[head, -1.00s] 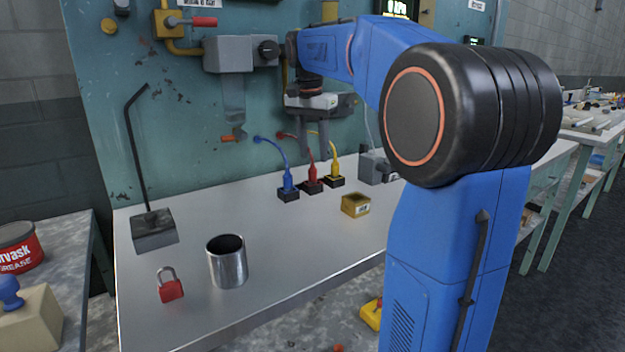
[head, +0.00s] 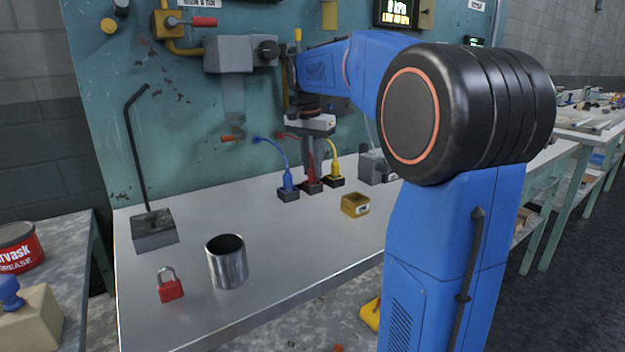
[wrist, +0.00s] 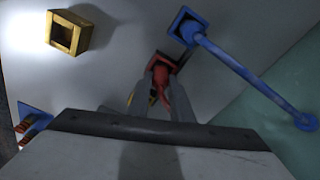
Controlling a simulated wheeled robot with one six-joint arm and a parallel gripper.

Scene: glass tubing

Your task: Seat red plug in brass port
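The red plug (head: 311,178) stands upright in a dark socket block on the bench, between the blue and yellow plugs. It also shows in the wrist view (wrist: 163,66). The brass port (head: 355,205) is a square, open-topped, empty block to the right and nearer the front; it also shows in the wrist view (wrist: 80,33). My gripper (head: 313,170) points down at the red plug, one finger on each side of it. In the wrist view its fingertips (wrist: 164,84) flank the red body. Whether they press on it is unclear.
The blue plug (head: 288,182) with its cable is close on the left, the yellow plug (head: 334,170) close on the right. A metal cup (head: 227,264), a red padlock (head: 170,288) and a bent rod on a base (head: 154,232) stand left. The bench between cup and port is clear.

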